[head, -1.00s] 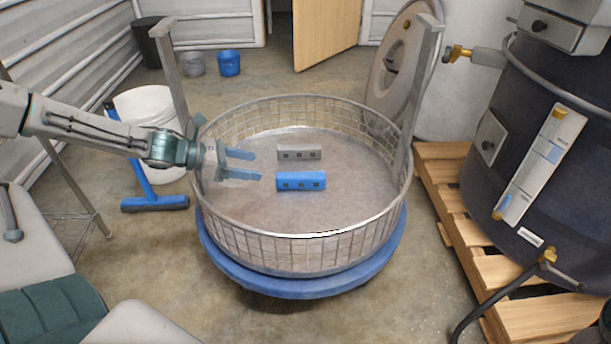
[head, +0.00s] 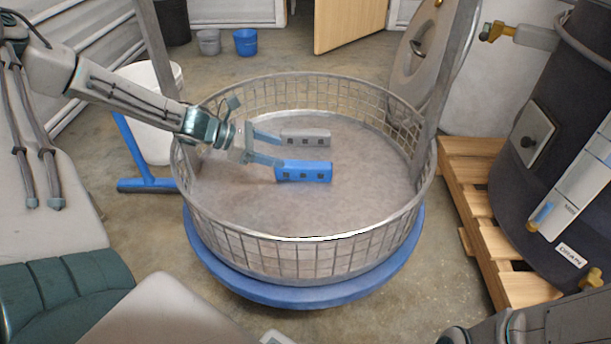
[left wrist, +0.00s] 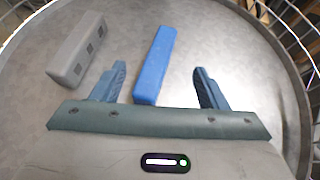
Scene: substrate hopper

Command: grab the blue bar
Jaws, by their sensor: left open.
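The blue bar (head: 304,172) lies flat on the floor of a round wire basket (head: 300,238), with dark square marks along one side. My left gripper (head: 272,149) is open, inside the basket at the bar's left end. In the left wrist view the near end of the blue bar (left wrist: 157,62) lies between the two spread fingers (left wrist: 158,84), with a gap on each side. The bar's far end reaches out beyond the fingertips. My right gripper is not in view.
A grey bar (head: 306,138) lies beside the blue bar, just outside one finger in the left wrist view (left wrist: 77,50). The basket's mesh wall and two upright posts (head: 447,90) surround the work area. A dark drum (head: 520,210) stands on a pallet at right.

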